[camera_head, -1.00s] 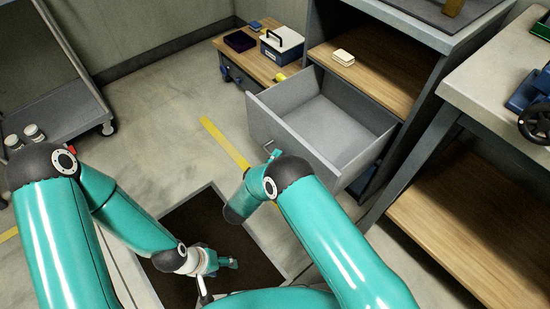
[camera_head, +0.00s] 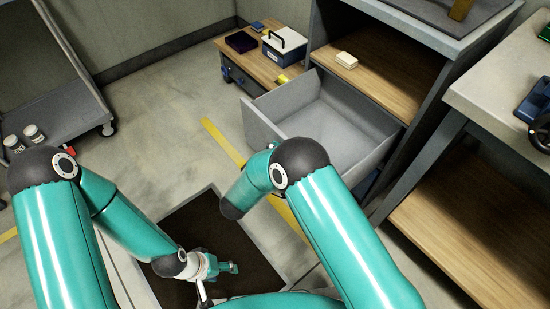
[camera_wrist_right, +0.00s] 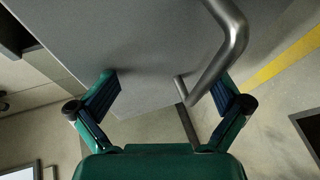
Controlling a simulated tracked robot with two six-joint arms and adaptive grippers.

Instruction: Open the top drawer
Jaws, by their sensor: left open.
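The top drawer (camera_head: 325,125) is a grey open box, pulled well out of the grey cabinet (camera_head: 445,90) in the head view, and its inside is empty. In the right wrist view the grey drawer front (camera_wrist_right: 150,45) fills the upper middle. Its bent metal handle (camera_wrist_right: 236,38) stands at the right. My right gripper (camera_wrist_right: 168,90) is open, its fingers apart, with the lower end of the handle between them near the right finger. My arm hides this gripper in the head view. My left gripper (camera_head: 230,268) is open and empty, low over the dark floor mat.
A low wooden-topped unit (camera_head: 245,65) with a toolbox (camera_head: 284,47) stands behind the drawer. A pale block (camera_head: 347,60) lies on the cabinet shelf. A workbench (camera_head: 500,85) is at the right and a grey cart (camera_head: 60,110) at the left. Floor between is clear.

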